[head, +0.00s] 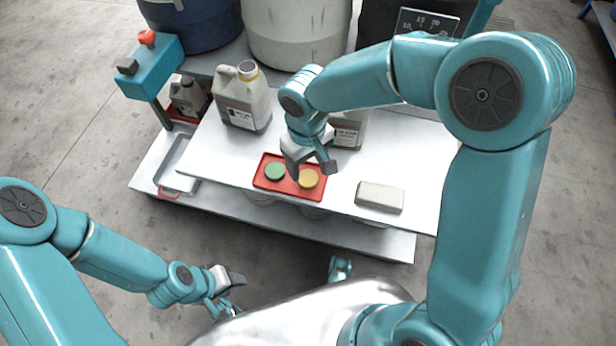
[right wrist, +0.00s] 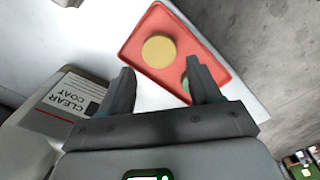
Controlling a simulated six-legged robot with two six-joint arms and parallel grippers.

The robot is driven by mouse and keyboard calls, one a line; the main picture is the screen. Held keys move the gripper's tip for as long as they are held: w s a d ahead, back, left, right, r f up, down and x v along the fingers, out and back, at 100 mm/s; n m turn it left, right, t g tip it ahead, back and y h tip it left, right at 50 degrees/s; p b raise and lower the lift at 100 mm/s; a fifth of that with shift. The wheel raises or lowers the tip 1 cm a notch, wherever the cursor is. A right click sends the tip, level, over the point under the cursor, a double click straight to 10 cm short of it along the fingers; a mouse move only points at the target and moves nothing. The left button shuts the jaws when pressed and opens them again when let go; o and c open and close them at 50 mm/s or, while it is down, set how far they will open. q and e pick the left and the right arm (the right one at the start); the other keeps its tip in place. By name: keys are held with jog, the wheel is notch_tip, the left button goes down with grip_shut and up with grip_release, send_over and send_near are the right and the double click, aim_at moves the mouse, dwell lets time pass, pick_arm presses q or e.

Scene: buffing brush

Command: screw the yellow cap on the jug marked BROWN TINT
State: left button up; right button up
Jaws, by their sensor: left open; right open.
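The yellow cap (head: 308,178) lies in a red tray (head: 262,183) beside a green cap (head: 275,171). The yellow cap (right wrist: 159,49) also shows in the right wrist view, just beyond the fingertips. My right gripper (head: 311,167) is open and empty above the tray; its finger partly hides the green cap (right wrist: 186,84) in the wrist view. A grey jug (head: 243,100) with an uncapped mouth stands behind the tray to the left; its label is too small to read. Another jug (head: 348,130), partly behind my right gripper, reads CLEAR COAT in the wrist view (right wrist: 68,98). My left gripper (head: 228,292) is open and empty, away from the table.
A pale block (head: 380,196) lies right of the tray. A metal tray (head: 172,172) lies at the table's left. A teal stand with a red knob (head: 147,38) rises at the back left, with a darker jug (head: 188,96) beside it. Large drums (head: 297,30) stand behind.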

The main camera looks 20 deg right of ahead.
aim_at(307, 177)
notch_tip(307, 177, down, 5)
jog(key=shift+b, duration=1.2)
jog(key=c, duration=0.8)
jog(key=shift+r, duration=0.1)
notch_tip(307, 177, up, 20)
jog(key=p, duration=0.7)
jog(key=shift+p, duration=0.35)
